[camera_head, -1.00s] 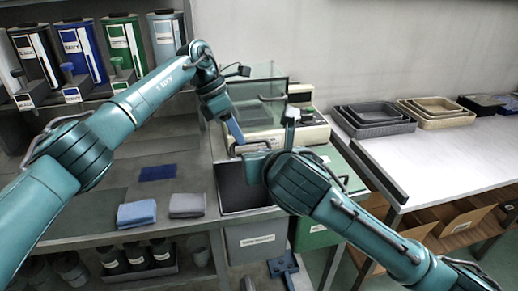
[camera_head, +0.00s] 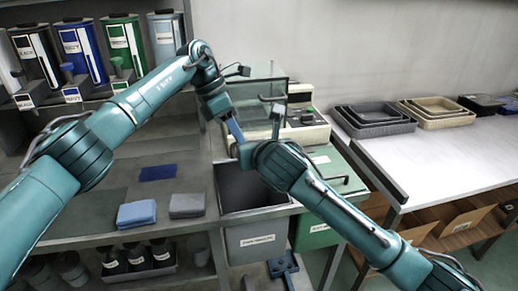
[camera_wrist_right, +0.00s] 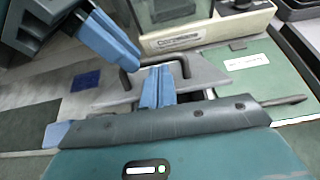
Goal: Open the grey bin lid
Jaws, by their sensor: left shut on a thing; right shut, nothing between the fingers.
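The grey bin (camera_head: 258,246) sits under the bench, and its dark opening shows in the head view. The grey lid (camera_wrist_right: 208,72) shows partly behind my right gripper in the right wrist view, with a dark handle (camera_wrist_right: 184,66). My left gripper (camera_head: 238,136) reaches down behind the opening. Its blue fingers also show in the right wrist view (camera_wrist_right: 128,58), shut at the handle's left end. My right gripper (camera_wrist_right: 158,88) is shut and empty, in front of the lid; whether it touches the lid I cannot tell. My right wrist hides much of the lid in the head view.
A green bin (camera_head: 312,236) with a green lid (camera_head: 338,168) stands to the right. A cream machine (camera_head: 305,128) stands behind. Folded blue (camera_head: 136,214) and grey (camera_head: 187,205) cloths lie to the left. The white table (camera_head: 450,160) on the right has free room.

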